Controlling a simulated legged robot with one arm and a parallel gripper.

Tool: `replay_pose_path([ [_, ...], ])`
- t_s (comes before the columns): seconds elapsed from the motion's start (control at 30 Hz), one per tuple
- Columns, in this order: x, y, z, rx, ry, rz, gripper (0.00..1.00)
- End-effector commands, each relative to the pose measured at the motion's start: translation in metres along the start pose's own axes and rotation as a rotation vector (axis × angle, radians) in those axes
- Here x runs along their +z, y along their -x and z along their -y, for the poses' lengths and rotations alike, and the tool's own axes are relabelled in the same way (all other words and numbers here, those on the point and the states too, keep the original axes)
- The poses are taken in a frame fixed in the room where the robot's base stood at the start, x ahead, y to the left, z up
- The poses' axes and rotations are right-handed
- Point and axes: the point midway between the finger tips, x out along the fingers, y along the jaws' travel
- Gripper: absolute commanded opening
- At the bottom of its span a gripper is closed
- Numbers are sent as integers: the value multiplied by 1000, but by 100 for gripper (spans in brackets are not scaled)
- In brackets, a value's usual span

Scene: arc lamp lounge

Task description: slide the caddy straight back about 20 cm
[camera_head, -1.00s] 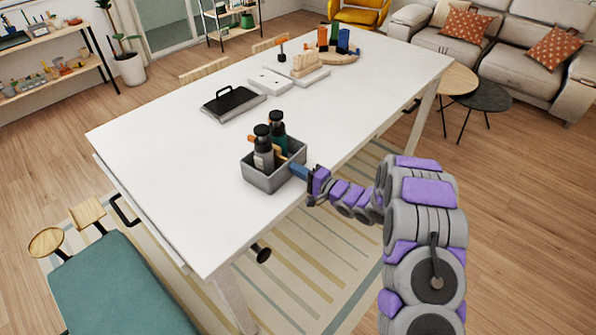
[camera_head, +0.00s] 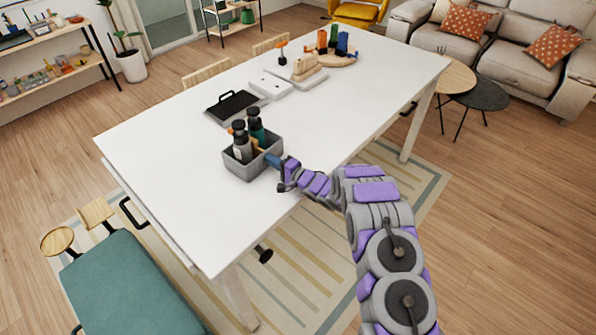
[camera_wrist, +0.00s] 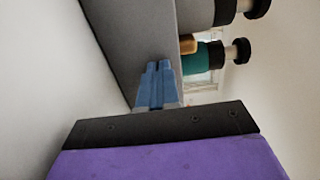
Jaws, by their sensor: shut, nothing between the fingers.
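The grey caddy (camera_head: 236,165) stands upright on the white table near its front edge. It holds a grey bottle (camera_head: 241,149), a dark green bottle (camera_head: 256,126) and something wooden or orange between them. My gripper (camera_head: 272,159) is shut and empty, with its blue fingertips at the caddy's right side. In the wrist view the closed fingertips (camera_wrist: 159,70) are against or very close to the grey caddy wall (camera_wrist: 135,35); I cannot tell whether they touch. The caddy's far side is hidden.
Behind the caddy on the white table (camera_head: 165,160) lies a black-topped tray with a handle (camera_head: 233,106). White boards (camera_head: 271,84) and a round wooden tray (camera_head: 330,57) stand farther back. The table is bare left of the caddy.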

Motion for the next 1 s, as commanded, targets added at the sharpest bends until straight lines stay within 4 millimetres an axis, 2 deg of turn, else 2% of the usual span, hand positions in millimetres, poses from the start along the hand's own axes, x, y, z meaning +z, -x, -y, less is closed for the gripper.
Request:
replay_pose_path([
  [0.2, 1, -34, 0, -2, 1, 3, 0],
  [0.5, 2, -72, -1, -3, 2, 4, 0],
  [0.7, 2, -82, 0, -2, -2, 1, 0],
  [1.0, 2, -83, 1, -3, -1, 0, 0],
])
